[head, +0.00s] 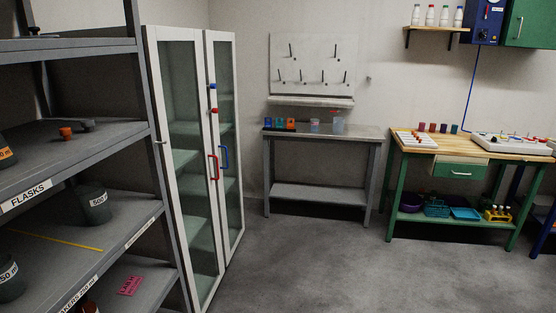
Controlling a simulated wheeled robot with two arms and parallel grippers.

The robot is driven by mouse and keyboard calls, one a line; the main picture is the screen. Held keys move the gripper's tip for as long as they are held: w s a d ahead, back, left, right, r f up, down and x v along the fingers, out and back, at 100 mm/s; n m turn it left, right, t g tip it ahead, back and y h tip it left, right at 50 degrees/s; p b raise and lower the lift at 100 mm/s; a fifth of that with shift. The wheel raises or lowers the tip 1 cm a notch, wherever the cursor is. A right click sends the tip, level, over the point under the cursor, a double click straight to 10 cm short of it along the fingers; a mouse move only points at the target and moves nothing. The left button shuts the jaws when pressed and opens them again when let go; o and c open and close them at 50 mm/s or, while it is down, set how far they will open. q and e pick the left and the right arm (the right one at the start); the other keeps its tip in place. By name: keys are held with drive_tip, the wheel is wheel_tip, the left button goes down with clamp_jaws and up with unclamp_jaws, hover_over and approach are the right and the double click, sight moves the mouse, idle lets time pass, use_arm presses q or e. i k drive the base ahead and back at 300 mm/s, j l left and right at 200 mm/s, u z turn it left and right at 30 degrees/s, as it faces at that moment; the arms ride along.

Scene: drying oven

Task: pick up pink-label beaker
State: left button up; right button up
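Two small clear beakers stand on the grey metal table (362,133) against the back wall. The left beaker (315,125) seems to carry a pinkish label. The right beaker (338,125) looks pale and bluish; its label is too small to tell. A pink card (130,285) with dark print lies at the lower shelf of the rack on the left; it is not on a beaker that I can see. Neither of my grippers is in view.
A shelf rack (110,135) with dark labelled vessels (95,207) and a white glass cabinet (185,150) fill the left. A green workbench (400,170) stands right. The grey floor (320,260) between is clear.

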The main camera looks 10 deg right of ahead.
sight(314, 123)
drive_tip(key=i+l+z, duration=0.3)
drive_tip(key=i, duration=0.95)
drive_tip(key=i+j+z, duration=0.3)
drive_tip(key=i, duration=0.9)
drive_tip(key=i+z, duration=0.4)
drive_tip(key=i, duration=1.6)
drive_tip(key=i+u, duration=0.5)
drive_tip(key=i, duration=0.8)
